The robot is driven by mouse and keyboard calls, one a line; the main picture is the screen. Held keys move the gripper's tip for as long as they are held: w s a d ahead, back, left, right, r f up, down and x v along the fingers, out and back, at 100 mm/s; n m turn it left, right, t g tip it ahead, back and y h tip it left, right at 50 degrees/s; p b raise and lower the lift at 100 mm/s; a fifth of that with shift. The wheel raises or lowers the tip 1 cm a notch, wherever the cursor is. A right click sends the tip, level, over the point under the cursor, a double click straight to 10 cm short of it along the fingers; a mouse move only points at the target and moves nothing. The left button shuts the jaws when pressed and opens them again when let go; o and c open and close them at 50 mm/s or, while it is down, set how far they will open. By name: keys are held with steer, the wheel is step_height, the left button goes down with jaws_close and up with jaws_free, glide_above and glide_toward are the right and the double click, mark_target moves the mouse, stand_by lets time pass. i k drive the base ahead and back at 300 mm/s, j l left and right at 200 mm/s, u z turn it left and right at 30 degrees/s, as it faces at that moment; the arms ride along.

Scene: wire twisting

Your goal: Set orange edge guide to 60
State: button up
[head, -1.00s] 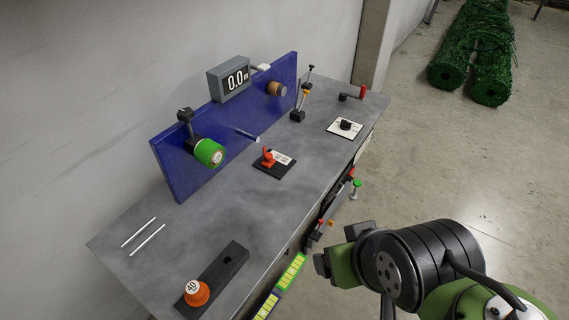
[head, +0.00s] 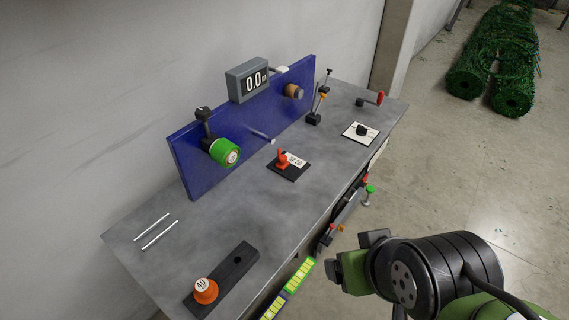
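The orange edge guide (head: 205,290) is an orange knob with a white top marked 40. It sits at the near left end of a black bar (head: 237,262) on the grey bench, at the near edge. The bar has a dark hole toward its far end. My gripper (head: 350,254) is at the lower right, beyond the bench's front edge, well to the right of the guide and apart from it. Its dark fingers are partly visible, and the gap between them cannot be judged. Nothing is seen held in it.
The grey bench (head: 240,210) carries two thin rods (head: 158,232), an orange-red switch (head: 283,160), a black knob on a white plate (head: 361,130) and a red-ended lever (head: 379,98). A blue panel (head: 190,165) holds a green roller (head: 224,152).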

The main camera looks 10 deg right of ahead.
mark_target(283, 162)
steer(key=i+l+u, duration=0.15)
steer(key=u, duration=0.35)
steer(key=i+l+u, duration=0.15)
steer(key=l+u, duration=0.15)
steer(key=u, duration=0.2)
steer(key=l+u, duration=0.25)
steer(key=u, duration=0.25)
steer(key=i+l+u, duration=0.1)
steer(key=l+u, duration=0.2)
steer(key=u, duration=0.15)
steer(key=l+u, duration=0.3)
steer(key=u, duration=0.2)
steer(key=k+l+u, duration=0.1)
steer(key=l+u, duration=0.2)
steer(key=u, duration=0.2)
